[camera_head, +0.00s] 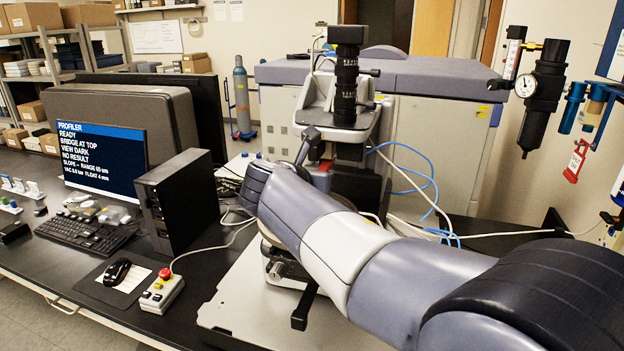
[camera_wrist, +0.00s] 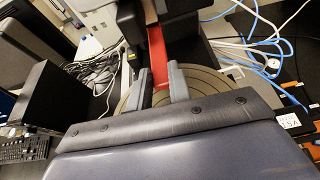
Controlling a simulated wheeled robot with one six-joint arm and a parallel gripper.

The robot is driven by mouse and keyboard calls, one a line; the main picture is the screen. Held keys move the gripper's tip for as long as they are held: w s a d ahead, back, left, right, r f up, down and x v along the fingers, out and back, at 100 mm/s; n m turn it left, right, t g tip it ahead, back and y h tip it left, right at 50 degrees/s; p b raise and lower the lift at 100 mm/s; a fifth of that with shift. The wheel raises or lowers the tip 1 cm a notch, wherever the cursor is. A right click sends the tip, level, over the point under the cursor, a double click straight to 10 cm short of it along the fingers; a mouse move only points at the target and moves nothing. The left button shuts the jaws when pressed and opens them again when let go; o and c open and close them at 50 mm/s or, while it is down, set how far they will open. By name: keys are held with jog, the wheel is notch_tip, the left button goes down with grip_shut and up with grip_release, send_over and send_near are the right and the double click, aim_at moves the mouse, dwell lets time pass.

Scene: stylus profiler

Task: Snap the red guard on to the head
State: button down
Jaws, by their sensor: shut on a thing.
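In the wrist view, my gripper (camera_wrist: 160,76) is shut on the red guard (camera_wrist: 156,46), a narrow red strip between its two grey fingers. The guard's far end reaches up to the dark head (camera_wrist: 182,18) of the profiler. I cannot tell whether the guard touches the head or is only in front of it. Below the fingers is the round, ringed stage (camera_wrist: 205,84). In the head camera view, my arm hides the gripper and most of the stage. The profiler's black optics column (camera_head: 346,85) stands upright behind my arm.
A monitor (camera_head: 102,155), a black computer box (camera_head: 178,200) and a control box with a red button (camera_head: 162,291) stand on the left. Blue and white cables (camera_head: 425,190) run right of the profiler. An air regulator (camera_head: 543,90) hangs at upper right.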

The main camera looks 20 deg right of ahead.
jog(key=c, duration=1.2)
grip_release()
jog(key=shift+c, duration=0.2)
jog(key=shift+c, duration=0.4)
jog(key=shift+s+a, duration=0.75)
jog(key=shift+s, duration=0.35)
jog(key=shift+s+a, duration=0.75)
jog(key=shift+s, duration=0.4)
jog(key=shift+s+a, duration=0.75)
jog(key=shift+s, duration=0.35)
jog(key=b+v, duration=0.2)
jog(key=v, duration=0.8)
jog(key=shift+s+a+r, duration=0.2)
jog(key=shift+s, duration=0.1)
jog(key=shift+w, duration=0.1)
